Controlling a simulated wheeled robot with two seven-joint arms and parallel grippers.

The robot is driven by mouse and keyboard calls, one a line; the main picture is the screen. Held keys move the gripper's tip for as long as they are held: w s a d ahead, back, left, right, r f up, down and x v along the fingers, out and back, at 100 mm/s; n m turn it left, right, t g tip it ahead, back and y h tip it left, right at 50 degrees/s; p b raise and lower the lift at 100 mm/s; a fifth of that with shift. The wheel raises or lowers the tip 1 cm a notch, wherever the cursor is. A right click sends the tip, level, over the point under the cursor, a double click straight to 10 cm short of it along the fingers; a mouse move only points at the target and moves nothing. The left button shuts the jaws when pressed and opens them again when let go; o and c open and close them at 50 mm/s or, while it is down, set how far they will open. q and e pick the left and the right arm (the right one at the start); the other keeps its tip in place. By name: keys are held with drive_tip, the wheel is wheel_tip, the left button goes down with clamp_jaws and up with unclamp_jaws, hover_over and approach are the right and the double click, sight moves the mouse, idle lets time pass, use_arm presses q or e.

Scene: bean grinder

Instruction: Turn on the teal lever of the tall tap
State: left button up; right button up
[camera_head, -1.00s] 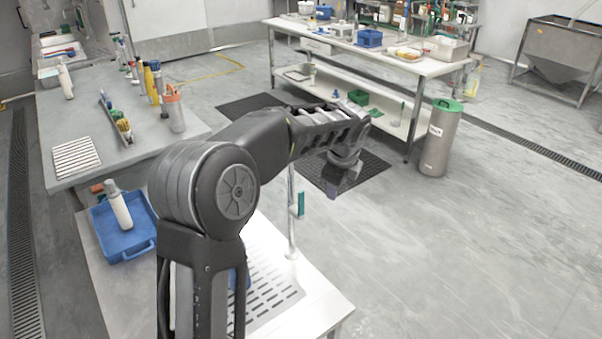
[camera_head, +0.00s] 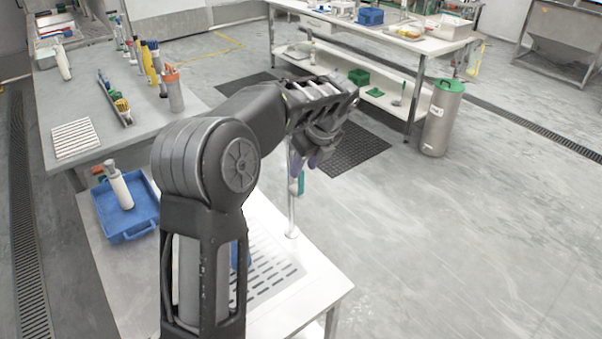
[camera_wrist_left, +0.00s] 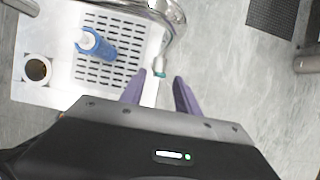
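The tall tap (camera_head: 292,222) is a thin chrome post on the white counter, its upper part hidden behind my arm in the head view. Its teal lever (camera_head: 301,183) shows just below my left gripper (camera_head: 308,164). In the left wrist view the tap's chrome curve (camera_wrist_left: 172,32) is at the top, and a small teal part (camera_wrist_left: 160,74) shows just beyond and between the fingertips. My left gripper (camera_wrist_left: 159,84) is open there, with its two purple fingers apart; I cannot tell whether either touches the tap. My right gripper is not in view.
A blue tray (camera_head: 134,232) holds a white bottle (camera_head: 120,190). Open floor lies to the right.

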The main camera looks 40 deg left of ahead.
sight(302, 172)
use_arm(q)
drive_tip(key=shift+x, duration=2.2)
drive_tip(key=shift+c, duration=0.5)
drive_tip(key=shift+w, duration=0.1)
clamp_jaws()
